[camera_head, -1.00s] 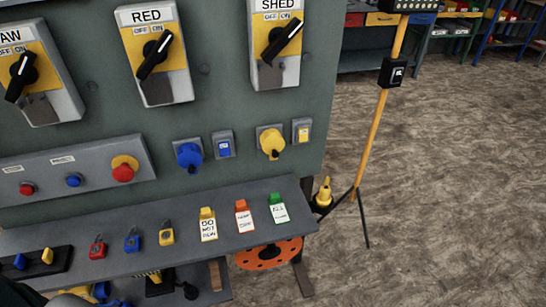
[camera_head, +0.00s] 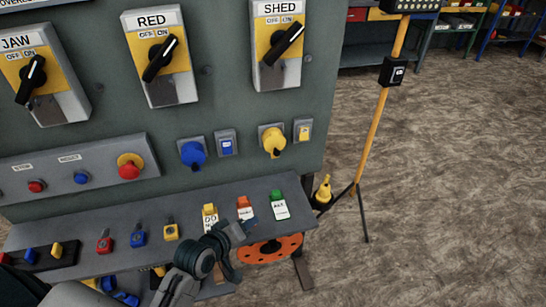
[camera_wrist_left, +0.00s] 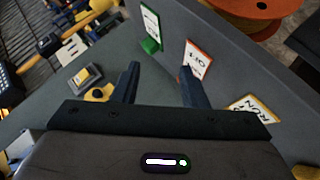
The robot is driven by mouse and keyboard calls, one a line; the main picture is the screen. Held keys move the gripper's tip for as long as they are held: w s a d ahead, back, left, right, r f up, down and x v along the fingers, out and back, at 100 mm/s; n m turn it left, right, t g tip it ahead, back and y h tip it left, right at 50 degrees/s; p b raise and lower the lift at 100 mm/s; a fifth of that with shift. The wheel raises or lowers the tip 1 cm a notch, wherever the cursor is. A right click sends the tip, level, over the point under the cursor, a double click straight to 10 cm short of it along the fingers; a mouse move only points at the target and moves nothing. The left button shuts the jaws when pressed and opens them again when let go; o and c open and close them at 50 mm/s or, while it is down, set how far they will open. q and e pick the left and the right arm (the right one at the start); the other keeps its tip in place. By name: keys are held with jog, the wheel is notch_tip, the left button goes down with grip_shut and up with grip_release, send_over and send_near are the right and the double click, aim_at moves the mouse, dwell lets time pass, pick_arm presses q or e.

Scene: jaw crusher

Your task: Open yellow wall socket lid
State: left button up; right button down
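The yellow wall socket (camera_head: 273,142) is on the grey panel, right of a blue wall socket (camera_head: 193,154); its round yellow lid looks shut. In the left wrist view a yellow part of it (camera_wrist_left: 98,93) shows at left, partly hidden behind my gripper. My left gripper (camera_head: 244,228) is over the shelf in front of the tags, below and in front of the socket. In the left wrist view its two fingers (camera_wrist_left: 159,84) are apart with nothing held between them. My right gripper is not in view.
A sloping grey shelf (camera_head: 80,262) juts out below the sockets. It carries padlocks and an orange-topped tag (camera_head: 245,208) and a green-topped tag (camera_head: 280,206) close to my gripper. An orange reel (camera_head: 268,249) is under it. Right of the panel is open floor with a yellow stand (camera_head: 374,130).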

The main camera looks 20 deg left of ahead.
aim_at(275, 155)
pick_arm(q)
jog(key=w+r+n+t, duration=0.6)
jog(key=w+r+n, duration=0.2)
jog(key=w+r, duration=0.1)
jog(key=w, duration=0.3)
jog(key=w+d, duration=0.1)
jog(key=w, duration=0.2)
jog(key=w+p, duration=0.1)
jog(key=w, duration=0.3)
jog(key=shift+d, duration=0.25)
jog(key=shift+s, duration=0.1)
grip_shut()
